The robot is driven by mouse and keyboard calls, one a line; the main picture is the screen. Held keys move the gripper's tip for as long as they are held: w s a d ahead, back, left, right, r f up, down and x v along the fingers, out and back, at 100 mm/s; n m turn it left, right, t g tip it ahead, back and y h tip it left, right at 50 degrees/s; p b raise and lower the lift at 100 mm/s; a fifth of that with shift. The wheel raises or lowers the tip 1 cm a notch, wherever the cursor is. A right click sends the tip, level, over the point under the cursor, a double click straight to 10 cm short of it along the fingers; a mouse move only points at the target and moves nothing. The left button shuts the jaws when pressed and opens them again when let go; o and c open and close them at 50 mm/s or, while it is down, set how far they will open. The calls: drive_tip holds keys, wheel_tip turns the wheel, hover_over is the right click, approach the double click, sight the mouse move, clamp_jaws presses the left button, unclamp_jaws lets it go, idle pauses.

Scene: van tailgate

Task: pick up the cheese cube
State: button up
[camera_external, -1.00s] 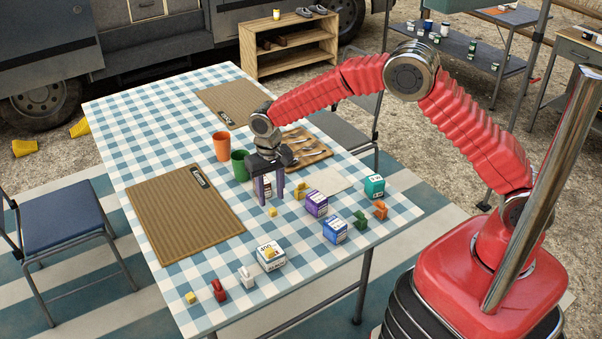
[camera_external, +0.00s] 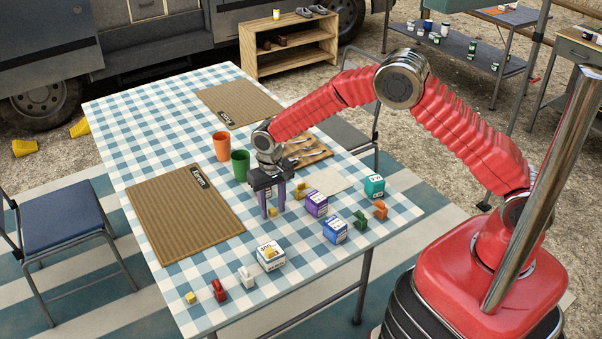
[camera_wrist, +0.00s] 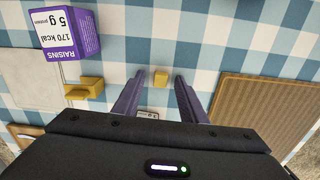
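A small yellow cube (camera_external: 273,212), which looks like the cheese cube, sits on the checked tablecloth near the middle of the table. In the wrist view the cube (camera_wrist: 161,77) appears between the tips of the two purple fingers, with a gap on each side. My gripper (camera_external: 273,214) points down with its fingers open and empty, around or just above the cube. The exact height of the fingertips is hard to tell. A second yellow cube (camera_external: 190,298) lies at the table's front left corner.
A purple raisins box (camera_external: 316,204) and a yellow clip-like piece (camera_external: 301,190) stand close to the right. A blue box (camera_external: 334,230), a white box (camera_external: 270,256) and a green cup (camera_external: 240,166) are nearby. A brown placemat (camera_external: 185,215) lies left.

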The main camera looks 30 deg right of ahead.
drive_tip(key=shift+c, duration=0.3)
clamp_jaws()
idle(0.4)
